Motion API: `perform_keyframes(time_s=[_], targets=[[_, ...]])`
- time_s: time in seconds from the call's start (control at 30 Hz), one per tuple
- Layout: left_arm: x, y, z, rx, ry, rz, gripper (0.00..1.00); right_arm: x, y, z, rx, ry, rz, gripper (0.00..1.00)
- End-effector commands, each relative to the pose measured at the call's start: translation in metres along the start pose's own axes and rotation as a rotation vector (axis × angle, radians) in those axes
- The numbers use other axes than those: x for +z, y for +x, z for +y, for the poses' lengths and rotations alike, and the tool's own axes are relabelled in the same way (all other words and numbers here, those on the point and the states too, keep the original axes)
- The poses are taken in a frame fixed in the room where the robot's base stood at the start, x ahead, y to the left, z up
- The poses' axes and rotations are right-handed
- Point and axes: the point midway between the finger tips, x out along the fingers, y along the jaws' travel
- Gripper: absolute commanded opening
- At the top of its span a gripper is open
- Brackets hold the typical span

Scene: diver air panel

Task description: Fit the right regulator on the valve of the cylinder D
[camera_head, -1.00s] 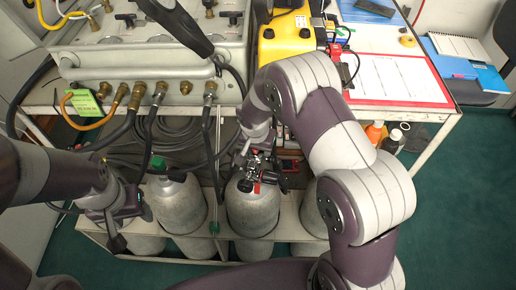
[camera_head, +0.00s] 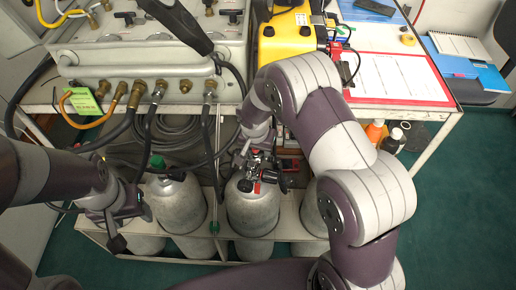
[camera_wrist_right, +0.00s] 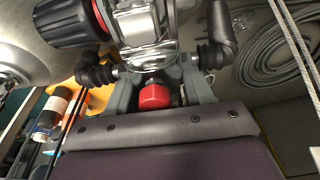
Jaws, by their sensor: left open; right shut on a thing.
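My right gripper (camera_head: 256,150) is shut on the right regulator (camera_head: 262,166), a silver, black and red fitting at the top of a grey cylinder (camera_head: 252,210). No letter is readable on this cylinder. In the right wrist view the regulator's metal body (camera_wrist_right: 147,35) fills the top, with a black knob (camera_wrist_right: 75,24), black side fittings and a red part (camera_wrist_right: 153,96) by my jaws. Whether it is seated on the valve cannot be told; the valve is largely hidden. My left gripper (camera_head: 132,214) is open beside another grey cylinder (camera_head: 177,207) at the left.
A third cylinder (camera_head: 313,212) is partly behind my right arm. More cylinders stand lower in the white rack (camera_head: 100,238). Dark hoses hang from the air panel (camera_head: 150,62) above. A yellow case (camera_head: 284,38) and red-edged papers (camera_head: 398,78) lie on the bench.

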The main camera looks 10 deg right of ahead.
Motion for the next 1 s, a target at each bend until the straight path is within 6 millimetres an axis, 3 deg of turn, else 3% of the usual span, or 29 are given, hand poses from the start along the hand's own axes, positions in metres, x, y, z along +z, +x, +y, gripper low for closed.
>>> perform_keyframes(time_s=[0.2, 0.23, 0.3, 0.57, 0.67, 1.0], targets=[[0.000, 0.003, 0.000, 0.000, 0.000, 0.000, 0.58, 0.000, 0.003, -0.001, -0.001, 0.000, 0.002, 0.00], [0.000, 0.003, 0.000, 0.000, 0.000, 0.000, 0.58, 0.000, 0.002, -0.001, -0.001, 0.000, 0.002, 0.58], [0.000, 0.003, 0.000, 0.000, 0.000, 0.000, 0.58, 0.000, 0.002, 0.000, -0.001, 0.000, 0.002, 0.81], [0.000, 0.003, 0.000, 0.000, 0.000, 0.000, 0.58, 0.001, 0.003, 0.000, 0.001, 0.000, -0.001, 0.81], [0.000, 0.001, 0.000, 0.000, 0.000, 0.000, 0.58, 0.000, -0.005, 0.000, -0.001, 0.000, 0.001, 0.81], [-0.001, -0.010, 0.000, 0.000, 0.000, 0.000, 0.58, -0.001, -0.091, -0.001, -0.004, 0.000, 0.004, 0.81]])
